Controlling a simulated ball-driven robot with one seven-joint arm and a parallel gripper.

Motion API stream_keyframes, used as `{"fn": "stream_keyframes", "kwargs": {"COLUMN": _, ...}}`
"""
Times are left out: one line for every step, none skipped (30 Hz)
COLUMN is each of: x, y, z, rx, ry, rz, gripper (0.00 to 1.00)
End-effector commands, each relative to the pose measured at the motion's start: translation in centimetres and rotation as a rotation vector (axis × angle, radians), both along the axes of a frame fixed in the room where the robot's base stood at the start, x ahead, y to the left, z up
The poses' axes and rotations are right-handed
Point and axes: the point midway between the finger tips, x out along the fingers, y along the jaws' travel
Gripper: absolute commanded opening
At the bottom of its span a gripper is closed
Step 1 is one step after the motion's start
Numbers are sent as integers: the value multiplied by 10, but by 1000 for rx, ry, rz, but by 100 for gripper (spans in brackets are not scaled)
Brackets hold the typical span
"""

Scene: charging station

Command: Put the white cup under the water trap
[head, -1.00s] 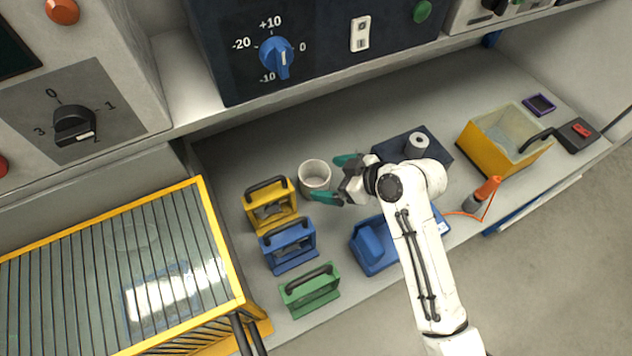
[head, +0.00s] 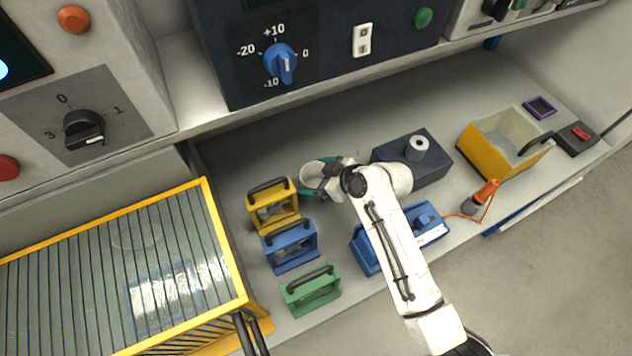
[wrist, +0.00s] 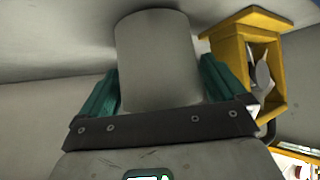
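The white cup (head: 312,174) stands upright on the grey bench, behind the yellow handled frame. In the wrist view the cup (wrist: 158,58) sits between the two green fingers of my gripper (wrist: 160,75). The fingers are spread, one on each side of the cup; I cannot tell whether either touches it. In the head view my gripper (head: 316,180) is at the cup's right side and partly covers it. I cannot tell which thing is the water trap.
Yellow (head: 272,206), blue (head: 289,246) and green (head: 311,291) handled frames stand left of my arm. A dark box with a white roll (head: 418,147), a blue device (head: 425,217) and a yellow bin (head: 500,145) lie right. A shelf with a dial panel (head: 300,60) overhangs the back.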

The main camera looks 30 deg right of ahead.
Motion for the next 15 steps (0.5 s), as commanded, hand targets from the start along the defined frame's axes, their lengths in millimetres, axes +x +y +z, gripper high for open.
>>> {"fn": "stream_keyframes", "kwargs": {"x": 0, "y": 0, "z": 0, "rx": 0, "ry": 0, "rz": 0, "gripper": 92}}
{"fn": "stream_keyframes", "kwargs": {"x": 0, "y": 0, "z": 0, "rx": 0, "ry": 0, "rz": 0, "gripper": 89}}
{"fn": "stream_keyframes", "kwargs": {"x": 0, "y": 0, "z": 0, "rx": 0, "ry": 0, "rz": 0, "gripper": 86}}
{"fn": "stream_keyframes", "kwargs": {"x": 0, "y": 0, "z": 0, "rx": 0, "ry": 0, "rz": 0, "gripper": 83}}
{"fn": "stream_keyframes", "kwargs": {"x": 0, "y": 0, "z": 0, "rx": 0, "ry": 0, "rz": 0, "gripper": 80}}
{"fn": "stream_keyframes", "kwargs": {"x": 0, "y": 0, "z": 0, "rx": 0, "ry": 0, "rz": 0, "gripper": 76}}
{"fn": "stream_keyframes", "kwargs": {"x": 0, "y": 0, "z": 0, "rx": 0, "ry": 0, "rz": 0, "gripper": 73}}
{"fn": "stream_keyframes", "kwargs": {"x": 0, "y": 0, "z": 0, "rx": 0, "ry": 0, "rz": 0, "gripper": 70}}
{"fn": "stream_keyframes", "kwargs": {"x": 0, "y": 0, "z": 0, "rx": 0, "ry": 0, "rz": 0, "gripper": 66}}
{"fn": "stream_keyframes", "kwargs": {"x": 0, "y": 0, "z": 0, "rx": 0, "ry": 0, "rz": 0, "gripper": 64}}
{"fn": "stream_keyframes", "kwargs": {"x": 0, "y": 0, "z": 0, "rx": 0, "ry": 0, "rz": 0, "gripper": 61}}
{"fn": "stream_keyframes", "kwargs": {"x": 0, "y": 0, "z": 0, "rx": 0, "ry": 0, "rz": 0, "gripper": 57}}
{"fn": "stream_keyframes", "kwargs": {"x": 0, "y": 0, "z": 0, "rx": 0, "ry": 0, "rz": 0, "gripper": 54}}
{"fn": "stream_keyframes", "kwargs": {"x": 0, "y": 0, "z": 0, "rx": 0, "ry": 0, "rz": 0, "gripper": 51}}
{"fn": "stream_keyframes", "kwargs": {"x": 0, "y": 0, "z": 0, "rx": 0, "ry": 0, "rz": 0, "gripper": 48}}
